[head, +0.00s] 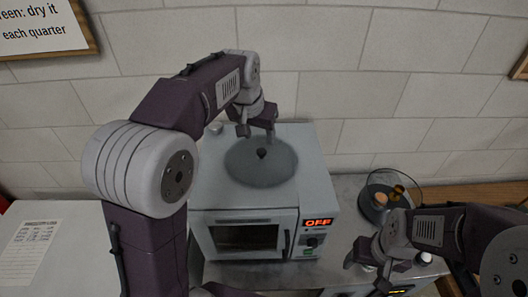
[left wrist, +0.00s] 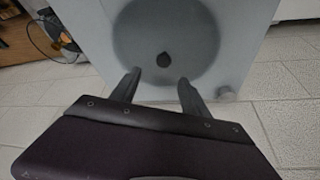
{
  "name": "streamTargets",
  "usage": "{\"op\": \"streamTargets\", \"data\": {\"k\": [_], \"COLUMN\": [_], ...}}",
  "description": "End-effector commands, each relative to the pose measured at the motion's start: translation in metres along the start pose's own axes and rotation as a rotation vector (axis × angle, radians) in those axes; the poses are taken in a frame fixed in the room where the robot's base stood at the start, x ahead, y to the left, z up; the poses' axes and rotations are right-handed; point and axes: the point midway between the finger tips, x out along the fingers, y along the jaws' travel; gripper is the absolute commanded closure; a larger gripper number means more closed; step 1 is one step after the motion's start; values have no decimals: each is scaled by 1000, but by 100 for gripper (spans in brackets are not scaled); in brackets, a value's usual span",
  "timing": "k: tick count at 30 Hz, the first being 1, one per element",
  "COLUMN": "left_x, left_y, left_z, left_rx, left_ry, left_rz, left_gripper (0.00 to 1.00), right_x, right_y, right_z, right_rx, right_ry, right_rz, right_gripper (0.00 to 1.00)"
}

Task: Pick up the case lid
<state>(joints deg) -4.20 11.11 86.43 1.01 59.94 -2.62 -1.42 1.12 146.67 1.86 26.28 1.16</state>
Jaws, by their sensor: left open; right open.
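The case lid (head: 250,171) is a round, grey, see-through disc with a small black knob (head: 262,153) at its middle. It lies flat on top of the white oven-like cabinet. It also shows in the left wrist view (left wrist: 190,35), with the knob (left wrist: 163,60) just beyond the fingertips. My left gripper (head: 257,130) is open and empty, over the far part of the lid. In the left wrist view my left gripper's fingers (left wrist: 160,79) point toward the knob, apart from each other. My right gripper (head: 366,273) is open and empty at the lower right.
The cabinet (head: 203,187) has a dark window and a lit "OFF" display (head: 318,222). A round glass case (head: 413,188) with small orange-brown items stands to its right on the grey counter (head: 345,195). A white surface with a printed sheet (head: 28,250) is at left. A block wall is behind.

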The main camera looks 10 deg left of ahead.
Motion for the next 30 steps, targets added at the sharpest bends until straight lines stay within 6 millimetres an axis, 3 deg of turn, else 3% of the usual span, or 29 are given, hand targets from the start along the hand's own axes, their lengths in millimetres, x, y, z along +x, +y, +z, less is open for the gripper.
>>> {"op": "streamTargets", "data": {"k": [6,12,19,27,30], "left_x": [30,40,79,87,86], "left_y": [0,-2,-7,-7,-6], "left_z": [0,0,1,1,1], "left_rx": [0,-1,0,0,0], "left_ry": [-4,-4,-5,-1,-1], "left_rz": [0,0,0,0,0], "left_gripper": [46,46,46,46,71], "right_x": [-10,-16,-32,-31,-31], "right_y": [0,0,-1,-1,-1], "right_z": [-1,-2,-3,-3,-3], "right_rx": [0,0,0,0,0], "right_ry": [0,0,1,0,0], "right_rz": [0,0,0,0,0], "right_gripper": [31,31,31,31,31]}}
